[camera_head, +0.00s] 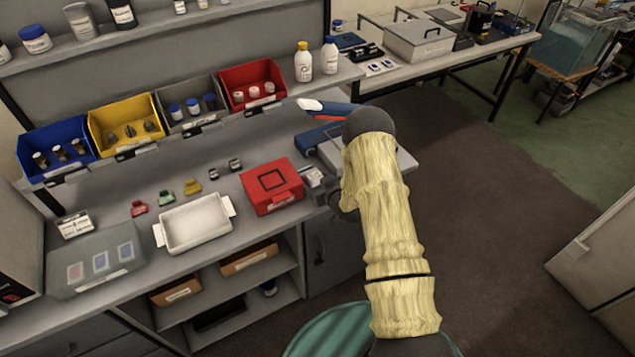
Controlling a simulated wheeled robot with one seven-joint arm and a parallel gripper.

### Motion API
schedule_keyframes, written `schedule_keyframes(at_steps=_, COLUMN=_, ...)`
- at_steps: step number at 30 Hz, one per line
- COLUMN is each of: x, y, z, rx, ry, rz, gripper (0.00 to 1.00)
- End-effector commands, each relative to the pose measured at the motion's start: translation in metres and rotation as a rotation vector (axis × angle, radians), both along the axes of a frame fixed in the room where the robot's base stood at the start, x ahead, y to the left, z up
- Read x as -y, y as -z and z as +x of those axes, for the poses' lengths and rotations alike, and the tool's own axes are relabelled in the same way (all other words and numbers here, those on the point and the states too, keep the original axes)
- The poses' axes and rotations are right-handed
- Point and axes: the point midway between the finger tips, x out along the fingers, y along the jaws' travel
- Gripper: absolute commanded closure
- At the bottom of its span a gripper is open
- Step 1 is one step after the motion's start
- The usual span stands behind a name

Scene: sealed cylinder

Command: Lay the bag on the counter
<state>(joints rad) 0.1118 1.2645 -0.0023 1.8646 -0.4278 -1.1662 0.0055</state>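A red, box-shaped item (271,187) with a black square outline on its top stands on the grey counter (150,285), at its right part. It may be the bag, but I cannot tell for sure. My gripper (314,180) is at the right edge of this red item, low over the counter. The fingers are small and partly hidden by my arm, so I cannot tell whether they are open or shut on it.
A white tray (194,224) and a grey mat-like sheet with cards (75,250) lie to the left. Small coloured clips and vials lie behind the tray. Blue (40,140), yellow (104,112), grey and red bins line the back. A blue-and-red item (318,137) lies behind my arm.

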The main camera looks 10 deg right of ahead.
Motion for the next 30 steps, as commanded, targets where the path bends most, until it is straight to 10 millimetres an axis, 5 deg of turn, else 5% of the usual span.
schedule_keyframes(at_steps=14, x=0.001, y=-0.004, z=-0.002, rx=-0.001, ry=0.0, rz=0.0, gripper=0.22)
schedule_keyframes(at_steps=30, x=0.024, y=-0.032, z=-0.071, rx=-0.002, ry=0.002, rz=0.0, gripper=0.22)
